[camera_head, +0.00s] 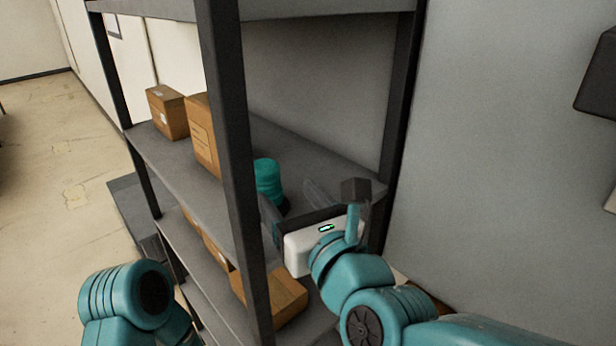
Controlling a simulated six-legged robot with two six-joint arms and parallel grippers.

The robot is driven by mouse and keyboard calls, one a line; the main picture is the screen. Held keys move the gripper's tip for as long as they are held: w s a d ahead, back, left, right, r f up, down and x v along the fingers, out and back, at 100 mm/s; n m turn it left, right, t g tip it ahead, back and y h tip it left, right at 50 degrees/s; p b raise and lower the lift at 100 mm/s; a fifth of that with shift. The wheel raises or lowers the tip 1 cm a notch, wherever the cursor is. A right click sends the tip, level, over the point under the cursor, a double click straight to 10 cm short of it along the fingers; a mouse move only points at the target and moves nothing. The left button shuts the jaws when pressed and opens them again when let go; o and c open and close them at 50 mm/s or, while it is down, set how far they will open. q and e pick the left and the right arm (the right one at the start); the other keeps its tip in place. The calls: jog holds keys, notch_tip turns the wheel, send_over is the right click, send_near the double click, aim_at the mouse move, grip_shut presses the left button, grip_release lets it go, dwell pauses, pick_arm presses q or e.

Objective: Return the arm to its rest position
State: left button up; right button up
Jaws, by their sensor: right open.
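My right arm (365,280) is teal and reaches in from the lower right to the shelf rack. Its gripper (312,200) is at the middle shelf, with dark fingers spread apart on either side of the white wrist housing. I see nothing held between the fingers. A teal rounded object (268,178) stands on that shelf just left of and beyond the gripper; its lower part is partly hidden. My left arm (125,295) shows only as a bent teal joint at the bottom left. Its gripper is out of view.
A dark metal rack post (228,130) stands close left of my right gripper. Cardboard boxes (168,112) sit on the middle shelf's left part, and more boxes (285,298) lie below. A grey wall (500,150) is at right. Open floor (50,170) is at left.

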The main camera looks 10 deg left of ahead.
notch_tip(320, 180, up, 10)
jog(key=s+d+p, duration=0.1)
jog(key=p, duration=0.8)
jog(key=shift+s, duration=0.15)
